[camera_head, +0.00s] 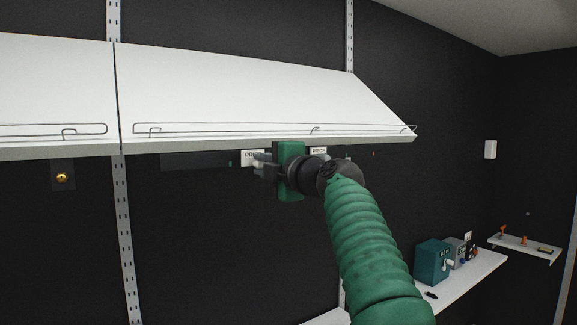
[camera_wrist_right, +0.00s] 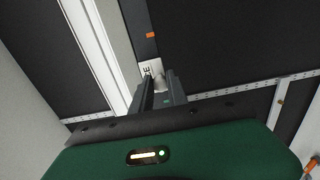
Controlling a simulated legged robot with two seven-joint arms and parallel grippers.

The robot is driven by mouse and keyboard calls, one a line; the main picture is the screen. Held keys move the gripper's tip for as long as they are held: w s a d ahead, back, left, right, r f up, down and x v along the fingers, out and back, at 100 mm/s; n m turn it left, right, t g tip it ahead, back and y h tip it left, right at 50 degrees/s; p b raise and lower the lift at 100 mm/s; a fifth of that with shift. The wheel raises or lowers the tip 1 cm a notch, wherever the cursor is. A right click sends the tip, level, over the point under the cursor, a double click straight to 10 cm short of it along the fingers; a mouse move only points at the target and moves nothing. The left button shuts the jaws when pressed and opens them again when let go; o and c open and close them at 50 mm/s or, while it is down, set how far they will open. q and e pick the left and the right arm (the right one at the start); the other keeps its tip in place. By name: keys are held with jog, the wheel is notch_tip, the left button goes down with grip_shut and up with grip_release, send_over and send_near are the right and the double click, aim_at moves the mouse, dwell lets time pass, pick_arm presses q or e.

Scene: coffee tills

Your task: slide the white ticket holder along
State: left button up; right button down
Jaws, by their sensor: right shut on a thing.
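The white ticket holder (camera_head: 250,156) shows part of the word PRICE and sits on the dark strip (camera_head: 195,162) below the shelf's front edge. My right gripper (camera_head: 262,165) is shut on it and hides its right part in the head view. In the right wrist view my right gripper (camera_wrist_right: 161,88) has its two dark fingers at the white ticket holder (camera_wrist_right: 149,68), of which only a small lettered part shows. A second white PRICE ticket (camera_head: 318,151) shows just right of my green gripper body. My left gripper is not in view.
A sloped white shelf (camera_head: 230,95) with wire rails hangs right above my right gripper. A brass knob (camera_head: 62,177) is at the left. Lower right, a white counter (camera_head: 465,283) holds a teal box (camera_head: 432,262), and a small shelf (camera_head: 545,255) carries orange items. An orange mark (camera_wrist_right: 152,35) shows on the strip.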

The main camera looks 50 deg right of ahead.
jog(key=s+d, duration=0.1)
jog(key=d, duration=0.5)
jog(key=shift+s+d+f, duration=0.2)
jog(key=shift+d+f, duration=0.05)
jog(key=shift+f, duration=0.05)
jog(key=c, duration=1.5)
grip_release()
jog(key=shift+c, duration=0.2)
jog(key=shift+o, duration=1.1)
jog(key=shift+s+d, duration=0.1)
jog(key=shift+o, duration=0.6)
jog(key=shift+d+r, duration=0.1)
